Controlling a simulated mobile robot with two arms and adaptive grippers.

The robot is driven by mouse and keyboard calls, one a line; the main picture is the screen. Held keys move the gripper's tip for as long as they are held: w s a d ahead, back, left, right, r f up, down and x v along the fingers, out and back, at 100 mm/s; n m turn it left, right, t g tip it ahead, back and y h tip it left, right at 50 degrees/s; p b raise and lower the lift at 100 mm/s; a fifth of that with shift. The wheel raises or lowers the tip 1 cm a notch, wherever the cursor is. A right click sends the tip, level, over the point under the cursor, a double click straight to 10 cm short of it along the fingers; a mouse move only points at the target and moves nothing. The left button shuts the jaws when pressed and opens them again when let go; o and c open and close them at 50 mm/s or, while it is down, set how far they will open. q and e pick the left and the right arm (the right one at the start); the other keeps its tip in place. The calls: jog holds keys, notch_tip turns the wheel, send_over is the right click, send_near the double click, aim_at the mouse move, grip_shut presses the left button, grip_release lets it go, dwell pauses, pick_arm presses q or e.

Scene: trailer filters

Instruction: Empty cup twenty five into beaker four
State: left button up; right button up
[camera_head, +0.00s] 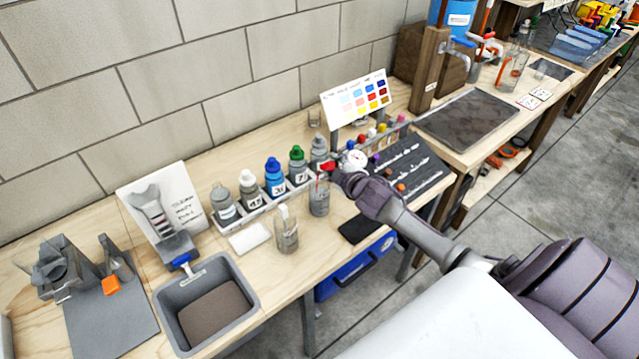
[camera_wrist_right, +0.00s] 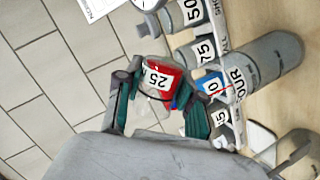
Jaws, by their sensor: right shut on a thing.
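Cup twenty-five (camera_wrist_right: 157,80) is a small clear cup with a 25 label and red contents in the right wrist view. My right gripper (camera_wrist_right: 162,104) is shut on it, its green-lined fingers on both sides. In the head view the cup shows as a small red patch (camera_head: 327,166) at my right gripper (camera_head: 336,168), just above a clear cylindrical beaker (camera_head: 319,200). My left gripper is out of view.
A row of capped bottles (camera_head: 274,178) stands behind, in a white tray. Another clear container (camera_head: 286,232) stands left of the beaker. A dark rack (camera_head: 412,168) lies to the right. A grey bin (camera_head: 248,285) sits front left.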

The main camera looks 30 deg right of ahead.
jog(key=shift+d, duration=0.15)
jog(key=shift+r, duration=0.1)
jog(key=shift+a+r, duration=0.1)
jog(key=shift+a, duration=0.2)
jog(key=shift+d+n, duration=0.3)
jog(key=shift+a, duration=0.3)
jog(key=shift+d, duration=0.3)
